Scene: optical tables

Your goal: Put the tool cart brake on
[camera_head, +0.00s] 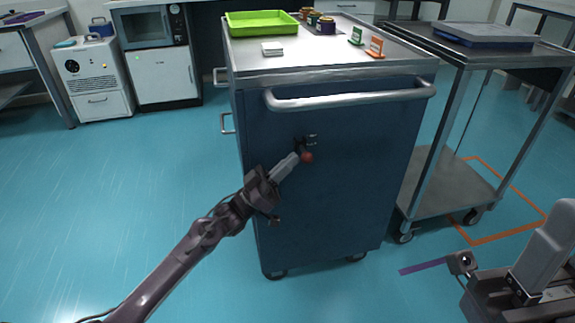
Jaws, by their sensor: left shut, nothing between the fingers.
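The tool cart (345,195) is a dark blue cabinet on casters with a light top and a grey push handle (350,98) across its near side. The fingertips hide part of the bracket. My right gripper (545,265) is at the lower right edge, away from the cart, only partly in view.
A green tray (262,23), a white block (272,48) and small green and orange holders stand on the cart top. A grey two-shelf trolley (450,185) stands close on the right, by an orange floor outline (512,232). The blue floor at left is clear.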

